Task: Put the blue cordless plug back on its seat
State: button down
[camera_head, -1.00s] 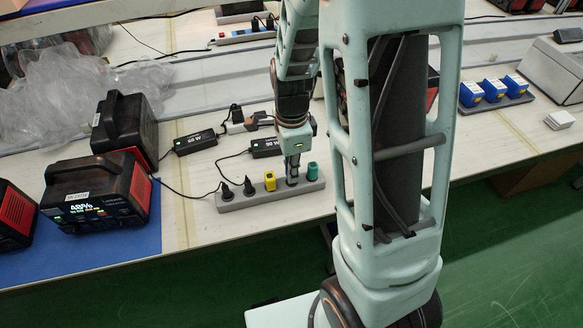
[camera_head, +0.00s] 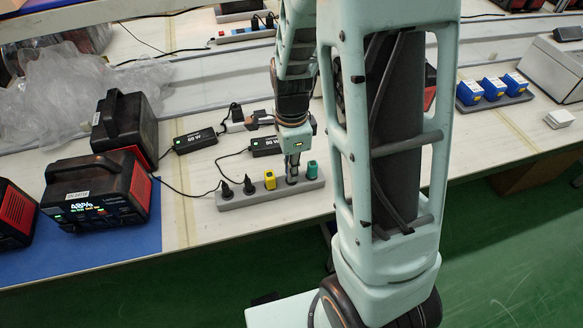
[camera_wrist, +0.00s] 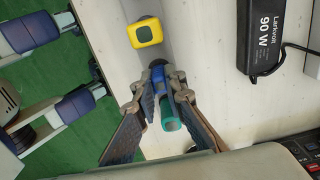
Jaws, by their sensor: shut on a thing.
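My gripper (camera_head: 292,168) points down at the grey power strip (camera_head: 236,203), between the yellow plug (camera_head: 270,180) and the teal plug (camera_head: 312,170). In the wrist view my gripper (camera_wrist: 163,90) is shut on the blue cordless plug (camera_wrist: 158,74), with a finger on each side of it. In the head view the fingers hide most of the blue plug. I cannot tell whether its base is fully down on the strip.
Two black plugs (camera_head: 238,187) with cords stand at the strip's left end. Black 90 W adapters (camera_wrist: 268,40) lie behind it. A power station (camera_head: 95,190) stands to the left. Blue batteries (camera_head: 493,88) sit on a rack at the right. The table's front edge is close.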

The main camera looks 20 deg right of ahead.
jog(key=c, duration=1.9)
grip_release()
